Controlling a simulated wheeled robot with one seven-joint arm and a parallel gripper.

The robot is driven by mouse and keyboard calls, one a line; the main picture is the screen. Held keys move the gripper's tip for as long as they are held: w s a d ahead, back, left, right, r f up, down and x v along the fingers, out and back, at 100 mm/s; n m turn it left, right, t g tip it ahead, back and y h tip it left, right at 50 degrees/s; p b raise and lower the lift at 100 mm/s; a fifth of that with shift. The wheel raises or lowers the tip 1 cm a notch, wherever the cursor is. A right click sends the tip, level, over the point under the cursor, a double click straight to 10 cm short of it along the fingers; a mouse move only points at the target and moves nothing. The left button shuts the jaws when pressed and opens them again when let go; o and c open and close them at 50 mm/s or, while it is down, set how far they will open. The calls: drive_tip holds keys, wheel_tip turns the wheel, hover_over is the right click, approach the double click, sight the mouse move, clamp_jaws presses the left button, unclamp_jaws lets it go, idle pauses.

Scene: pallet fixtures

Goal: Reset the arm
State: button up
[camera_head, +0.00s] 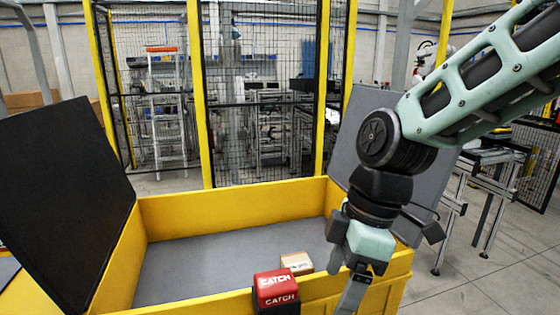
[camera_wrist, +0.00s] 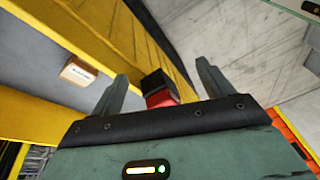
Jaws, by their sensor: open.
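My gripper (camera_head: 350,293) hangs from my arm at the right of the head view, pointing down by the near wall of a yellow crate (camera_head: 240,202). In the wrist view my gripper (camera_wrist: 160,88) shows two fingers standing apart. A red block marked CATCH (camera_head: 277,283) with a dark part sits at the crate's near rim, left of my gripper. In the wrist view the red block (camera_wrist: 160,98) shows between and beyond the fingers, partly hidden by the gripper body. I cannot tell its exact distance from the fingers. I see nothing held.
A small cardboard box (camera_head: 297,262) lies on the crate's grey floor, near the red block. A black panel (camera_head: 60,195) rises at the left and a grey panel (camera_head: 365,130) behind my arm. A yellow-framed mesh fence (camera_head: 265,90) stands behind. Most of the crate floor is bare.

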drive_tip(key=s+d+f+m+h+b, duration=0.1)
drive_tip(key=s+d+f+m+b, duration=0.1)
drive_tip(key=s+f+m+b, duration=0.1)
drive_tip(key=s+d+f+m+t+h+b, duration=0.1)
drive_tip(key=s+d+f+m+b, duration=0.2)
drive_tip(key=s+f+m, duration=0.3)
drive_tip(key=s+f, duration=0.1)
drive_tip(key=s, duration=0.2)
drive_tip(key=shift+d+f+h, duration=0.25)
drive_tip(key=shift+f+h, duration=0.05)
